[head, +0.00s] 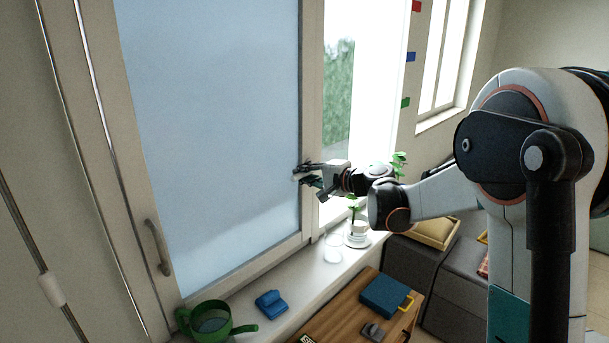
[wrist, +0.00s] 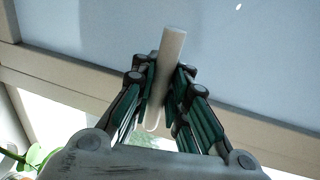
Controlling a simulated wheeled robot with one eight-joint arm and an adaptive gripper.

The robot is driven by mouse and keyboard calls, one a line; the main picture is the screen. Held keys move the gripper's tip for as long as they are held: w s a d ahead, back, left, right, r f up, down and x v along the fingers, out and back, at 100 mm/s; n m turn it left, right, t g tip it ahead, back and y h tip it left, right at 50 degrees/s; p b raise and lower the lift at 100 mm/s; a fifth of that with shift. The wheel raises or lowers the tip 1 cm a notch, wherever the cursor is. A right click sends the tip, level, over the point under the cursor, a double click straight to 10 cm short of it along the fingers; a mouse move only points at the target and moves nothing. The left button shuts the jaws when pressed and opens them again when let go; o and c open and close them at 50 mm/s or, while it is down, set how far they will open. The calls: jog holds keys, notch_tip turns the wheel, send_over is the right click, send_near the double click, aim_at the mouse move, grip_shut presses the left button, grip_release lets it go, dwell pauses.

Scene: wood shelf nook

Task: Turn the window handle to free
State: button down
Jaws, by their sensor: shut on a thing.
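The window handle (wrist: 168,75) is a pale rounded bar in the wrist view. It stands between the two fingers of my gripper (wrist: 160,92), which are shut on it; its upper end sticks out past the fingertips. In the head view my gripper (head: 308,174) is at the right stile of the window sash (head: 212,130). The handle is mostly hidden there by the fingers. The sash pane is pale blue, and the sash looks shut against its frame, though I cannot be sure.
A grey pull handle (head: 158,248) is on the left. On the sill stand a green watering can (head: 208,322), a blue object (head: 271,304), a clear glass (head: 334,246) and a potted plant (head: 358,232). A wooden table (head: 345,310) with a blue box (head: 386,296) is below.

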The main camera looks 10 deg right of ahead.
dwell(0.4)
jog(key=c, duration=1.6)
grip_release()
jog(key=shift+s+d+r, duration=0.1)
jog(key=shift+d+r, duration=0.05)
jog(key=shift+d, duration=0.05)
jog(key=shift+a, duration=0.1)
jog(key=v, duration=1.2)
